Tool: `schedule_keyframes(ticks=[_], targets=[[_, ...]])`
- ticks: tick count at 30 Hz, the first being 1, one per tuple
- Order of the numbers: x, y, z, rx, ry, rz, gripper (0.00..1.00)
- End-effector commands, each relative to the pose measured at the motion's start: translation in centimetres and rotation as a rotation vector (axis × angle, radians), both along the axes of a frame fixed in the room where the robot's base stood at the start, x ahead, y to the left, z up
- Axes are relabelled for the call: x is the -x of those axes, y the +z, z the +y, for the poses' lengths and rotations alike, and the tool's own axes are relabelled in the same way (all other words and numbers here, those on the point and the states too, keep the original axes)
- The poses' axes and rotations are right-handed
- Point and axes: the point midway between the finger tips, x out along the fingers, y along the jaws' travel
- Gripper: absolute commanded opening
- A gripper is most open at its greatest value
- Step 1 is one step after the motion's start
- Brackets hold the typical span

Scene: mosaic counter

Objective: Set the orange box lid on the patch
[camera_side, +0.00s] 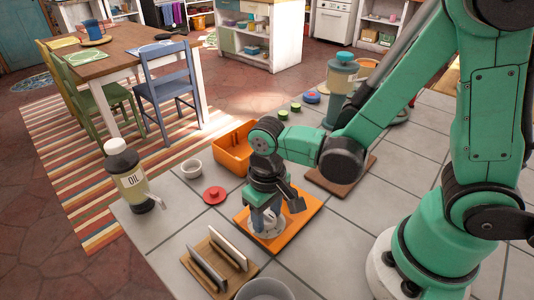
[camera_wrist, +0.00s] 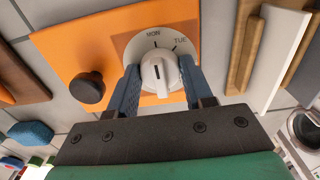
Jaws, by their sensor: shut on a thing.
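A flat orange panel (camera_side: 306,216) lies on the tiled counter below my gripper (camera_side: 262,222). In the wrist view the panel (camera_wrist: 85,48) carries a round black knob (camera_wrist: 88,88) and a white dial (camera_wrist: 137,47) marked MON and TUE. My gripper's blue fingers (camera_wrist: 158,88) are shut on the dial's raised white grip (camera_wrist: 158,72). An open orange box (camera_side: 229,152) stands behind the panel, with no lid on it. A flat brown square (camera_side: 330,182) lies behind and right of the panel; I cannot tell whether it is the patch.
A wooden rack (camera_side: 218,268) with upright plates stands in front of the panel. A blender (camera_side: 340,88) stands at the back. Bare tiles lie left of the panel.

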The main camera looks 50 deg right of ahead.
Motion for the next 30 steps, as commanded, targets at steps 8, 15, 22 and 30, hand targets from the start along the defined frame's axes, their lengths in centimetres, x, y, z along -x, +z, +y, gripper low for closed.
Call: schedule_keyframes(ticks=[8,15,22,30], targets=[[0.0,0.0,0.0,0.0,0.0,0.0,0.65],[0.0,0.0,0.0,0.0,0.0,0.0,0.82],[0.0,0.5,0.0,0.0,0.0,0.0,0.82],[0.0,2.6,0.0,0.0,0.0,0.0,0.82]])
